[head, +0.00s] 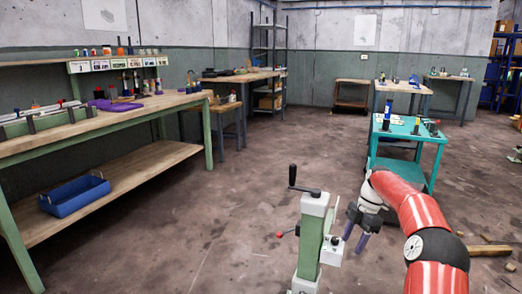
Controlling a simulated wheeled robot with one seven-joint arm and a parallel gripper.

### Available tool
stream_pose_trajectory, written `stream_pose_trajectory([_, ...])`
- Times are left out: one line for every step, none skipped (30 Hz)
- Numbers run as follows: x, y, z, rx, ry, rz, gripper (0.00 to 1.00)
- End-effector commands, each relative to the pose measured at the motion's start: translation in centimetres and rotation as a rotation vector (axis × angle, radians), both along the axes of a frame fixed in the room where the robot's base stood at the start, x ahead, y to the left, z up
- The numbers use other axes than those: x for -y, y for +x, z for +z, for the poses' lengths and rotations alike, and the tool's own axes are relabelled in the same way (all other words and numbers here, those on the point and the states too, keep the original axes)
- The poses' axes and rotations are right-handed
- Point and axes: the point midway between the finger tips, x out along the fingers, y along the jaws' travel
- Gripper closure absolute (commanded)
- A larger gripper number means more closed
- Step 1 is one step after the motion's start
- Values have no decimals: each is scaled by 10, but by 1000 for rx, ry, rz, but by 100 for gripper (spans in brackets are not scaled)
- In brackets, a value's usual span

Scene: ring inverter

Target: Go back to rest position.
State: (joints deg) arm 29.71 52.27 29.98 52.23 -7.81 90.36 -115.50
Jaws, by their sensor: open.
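My gripper (356,238) is at the end of my red and white arm, at the lower right of the head view. Its two dark fingers point down and are apart, with nothing seen between them. It is just right of a green and white machine (312,240) with a black crank handle on top and a red-knobbed lever at its left. I cannot tell whether the fingers touch the machine. The machine's base is cut off by the bottom edge.
A long green-framed workbench (90,128) runs along the left, with a blue bin (75,195) on its lower shelf. A teal table (408,130) with small items stands behind my arm. Wooden pieces (488,250) lie on the floor at right. The middle floor is clear.

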Motion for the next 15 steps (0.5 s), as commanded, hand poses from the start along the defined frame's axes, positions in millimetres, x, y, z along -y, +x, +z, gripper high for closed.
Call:
stream_pose_trajectory([-6, -2, 7, 1, -17, -14, 49])
stream_pose_trajectory([-9, -4, 11, 0, -28, -25, 49])
stream_pose_trajectory([-14, -6, 17, 0, -43, -41, 49])
stream_pose_trajectory([-18, -8, 21, -1, -54, -56, 49])
stream_pose_trajectory([-22, -10, 26, -1, -67, -72, 49])
stream_pose_trajectory([-27, -13, 33, 1, -84, -94, 49])
stream_pose_trajectory([-31, -16, 37, 0, -98, -111, 49])
stream_pose_trajectory([-35, -19, 43, 1, -112, -131, 49])
stream_pose_trajectory([-42, -23, 50, 5, -131, -159, 49])
stream_pose_trajectory([-47, -27, 56, 6, -146, -182, 49])
stream_pose_trajectory([-51, -32, 62, 8, -161, -209, 49])
stream_pose_trajectory([-59, -39, 71, 15, -184, -249, 49])
stream_pose_trajectory([-65, -45, 79, 20, -203, -282, 49])
stream_pose_trajectory([-71, -52, 86, 27, -221, -320, 49])
stream_pose_trajectory([-79, -64, 96, 36, -245, -376, 49])
